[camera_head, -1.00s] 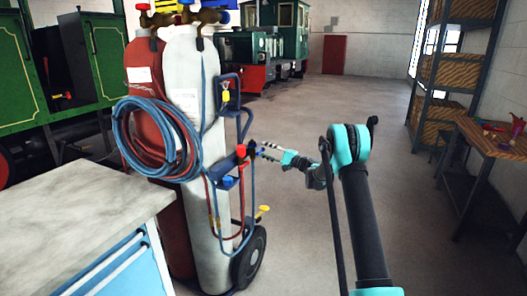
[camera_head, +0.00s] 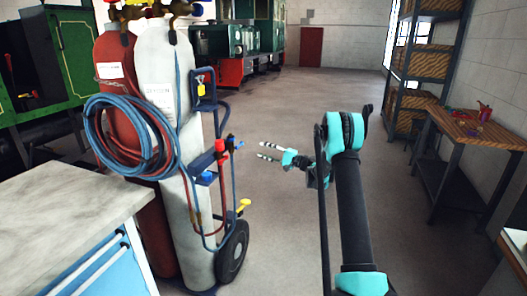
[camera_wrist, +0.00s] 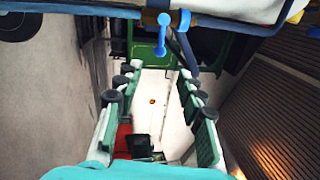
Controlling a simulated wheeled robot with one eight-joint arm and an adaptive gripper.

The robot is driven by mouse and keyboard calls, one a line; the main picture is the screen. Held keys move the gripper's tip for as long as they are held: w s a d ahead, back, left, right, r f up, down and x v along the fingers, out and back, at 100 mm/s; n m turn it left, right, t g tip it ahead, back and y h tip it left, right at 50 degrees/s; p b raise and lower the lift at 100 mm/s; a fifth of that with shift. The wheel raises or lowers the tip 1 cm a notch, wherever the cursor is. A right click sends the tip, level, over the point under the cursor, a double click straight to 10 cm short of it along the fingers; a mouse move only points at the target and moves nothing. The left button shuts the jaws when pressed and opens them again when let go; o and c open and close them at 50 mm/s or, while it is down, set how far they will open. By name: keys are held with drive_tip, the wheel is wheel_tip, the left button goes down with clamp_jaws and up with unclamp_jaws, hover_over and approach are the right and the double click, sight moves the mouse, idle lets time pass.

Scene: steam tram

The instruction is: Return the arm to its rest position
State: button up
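My arm (camera_head: 350,190) reaches forward from the lower right of the head view, with its elbow raised. My gripper (camera_head: 265,151) is at its far end, just right of the gas cylinder trolley. In the wrist view the two fingers of my gripper (camera_wrist: 158,75) stand apart with nothing between them, so it is open and empty. A blue valve handle (camera_wrist: 163,35) shows beyond the fingertips. In the head view a small gap separates the fingertips from the torch's blue knob (camera_head: 237,143) and red knob (camera_head: 220,145).
The trolley carries a white cylinder (camera_head: 165,100), a red cylinder (camera_head: 112,75) and coiled hoses (camera_head: 130,135). A workbench (camera_head: 65,205) stands at the near left. A shelf rack (camera_head: 425,60) and wooden table (camera_head: 475,130) stand on the right. The middle floor (camera_head: 330,100) is clear.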

drive_tip(key=s+d+n+g+h, duration=0.2)
drive_tip(key=s+h, duration=0.6)
drive_tip(key=s, duration=1.2)
drive_tip(key=s+d+f+n+h, duration=0.1)
drive_tip(key=s+d+f+h, duration=0.2)
drive_tip(key=s, duration=0.7)
drive_tip(key=s+d+f+n+h, duration=0.1)
drive_tip(key=s+d+f+h, duration=0.2)
drive_tip(key=s+d, duration=0.5)
drive_tip(key=s+d+f+n+h, duration=0.1)
drive_tip(key=s+d+f+h, duration=0.2)
drive_tip(key=s, duration=1.1)
drive_tip(key=d+h, duration=0.1)
drive_tip(key=d, duration=0.2)
drive_tip(key=shift+s+g+h, duration=0.25)
drive_tip(key=shift+g+h, duration=0.05)
drive_tip(key=shift+h, duration=0.1)
drive_tip(key=shift+w, duration=0.1)
drive_tip(key=shift+c, duration=0.6)
